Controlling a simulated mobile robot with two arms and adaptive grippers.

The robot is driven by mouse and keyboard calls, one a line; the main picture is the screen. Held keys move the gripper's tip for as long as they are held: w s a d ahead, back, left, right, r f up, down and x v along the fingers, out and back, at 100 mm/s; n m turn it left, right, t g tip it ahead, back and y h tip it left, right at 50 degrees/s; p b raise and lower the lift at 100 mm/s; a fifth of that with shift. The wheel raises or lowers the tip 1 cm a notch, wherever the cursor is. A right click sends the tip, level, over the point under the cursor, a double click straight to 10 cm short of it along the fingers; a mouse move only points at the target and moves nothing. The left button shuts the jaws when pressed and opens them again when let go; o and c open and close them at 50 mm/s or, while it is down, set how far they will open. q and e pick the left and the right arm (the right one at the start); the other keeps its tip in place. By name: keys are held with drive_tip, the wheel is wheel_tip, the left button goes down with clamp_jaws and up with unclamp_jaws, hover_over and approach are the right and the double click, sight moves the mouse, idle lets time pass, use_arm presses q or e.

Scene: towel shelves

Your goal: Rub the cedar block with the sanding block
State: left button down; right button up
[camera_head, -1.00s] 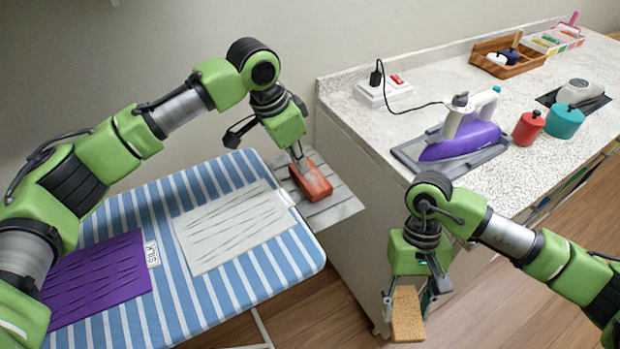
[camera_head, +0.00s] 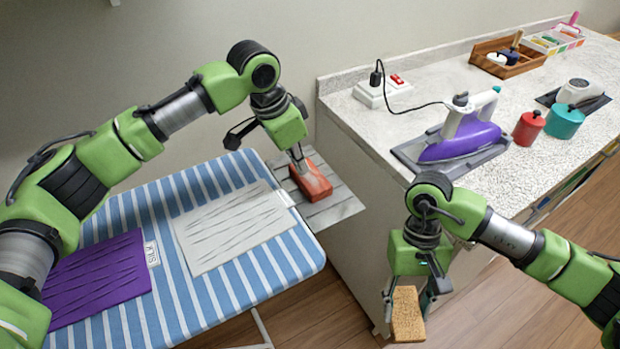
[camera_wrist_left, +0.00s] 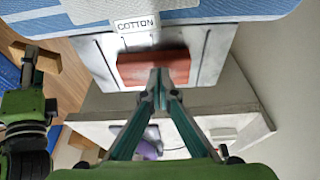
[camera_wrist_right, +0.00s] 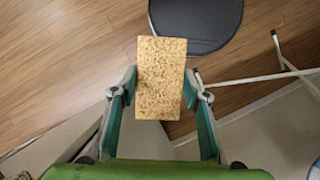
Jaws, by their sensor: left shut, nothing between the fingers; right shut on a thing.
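The cedar block (camera_head: 320,186) is a reddish block lying on the grey slatted rest at the end of the ironing board. It also shows in the left wrist view (camera_wrist_left: 135,70). My left gripper (camera_head: 304,167) is shut and empty, its tips pointing down at the block. I cannot tell whether they touch it. The sanding block (camera_head: 407,315) is tan and grainy. My right gripper (camera_wrist_right: 158,90) is shut on it, holding it in the air in front of the counter, right of the board and apart from the cedar block.
A striped ironing board (camera_head: 215,311) carries a white cloth (camera_head: 230,228) and a purple cloth (camera_head: 97,280). The counter (camera_head: 450,90) right of it holds a purple iron (camera_head: 462,140), a red pot (camera_head: 528,128), a teal pot (camera_head: 565,122) and a power outlet box (camera_head: 383,92).

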use_arm(q)
drive_tip(key=shift+f, duration=0.4)
drive_tip(key=shift+r, duration=0.1)
